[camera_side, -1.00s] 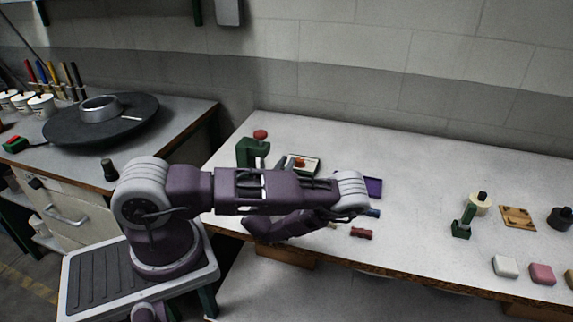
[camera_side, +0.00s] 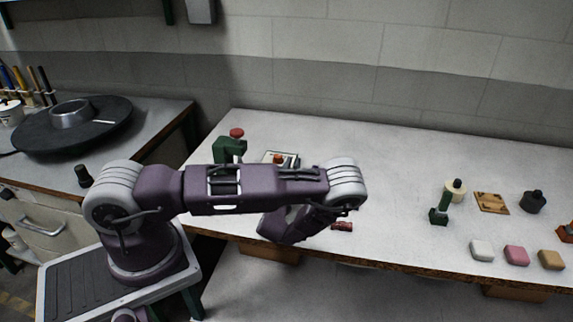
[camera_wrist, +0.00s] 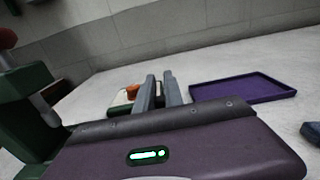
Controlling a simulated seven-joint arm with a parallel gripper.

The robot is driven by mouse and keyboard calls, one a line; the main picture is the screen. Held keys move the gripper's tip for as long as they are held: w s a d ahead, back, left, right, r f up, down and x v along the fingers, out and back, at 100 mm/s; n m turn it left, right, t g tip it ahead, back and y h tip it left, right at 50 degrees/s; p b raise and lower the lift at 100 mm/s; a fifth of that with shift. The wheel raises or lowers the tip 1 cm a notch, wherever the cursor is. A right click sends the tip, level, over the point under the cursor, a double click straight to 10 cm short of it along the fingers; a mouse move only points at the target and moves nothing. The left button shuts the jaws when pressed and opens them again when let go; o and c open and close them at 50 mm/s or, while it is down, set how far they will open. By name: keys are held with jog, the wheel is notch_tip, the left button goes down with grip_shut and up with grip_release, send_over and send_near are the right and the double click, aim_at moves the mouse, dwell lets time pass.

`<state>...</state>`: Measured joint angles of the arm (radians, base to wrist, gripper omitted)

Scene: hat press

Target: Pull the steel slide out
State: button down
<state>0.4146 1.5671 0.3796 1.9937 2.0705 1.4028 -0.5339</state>
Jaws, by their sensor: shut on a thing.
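My gripper (camera_wrist: 158,80) shows in the wrist view as two grey fingers pointing away, close together with a narrow gap. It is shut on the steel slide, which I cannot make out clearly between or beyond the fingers. A low pale box with a dark edge and an orange-red knob (camera_wrist: 132,91) lies just left of and beyond the fingers. It also shows in the side view (camera_side: 281,157), partly hidden behind my arm. My gripper is hidden behind my arm in the side view.
A green press (camera_side: 229,149) with a red knob stands left of the box, close to my wrist in the wrist view (camera_wrist: 25,110). A purple tray (camera_wrist: 245,88) lies right of the fingers. A small red part (camera_side: 342,226) lies near the bench's front edge. The bench behind is clear.

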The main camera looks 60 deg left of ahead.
jog(key=c, duration=1.4)
grip_release()
jog(key=shift+c, duration=0.2)
jog(key=v, duration=0.7)
jog(key=shift+s+d, duration=0.1)
jog(key=shift+r, duration=0.1)
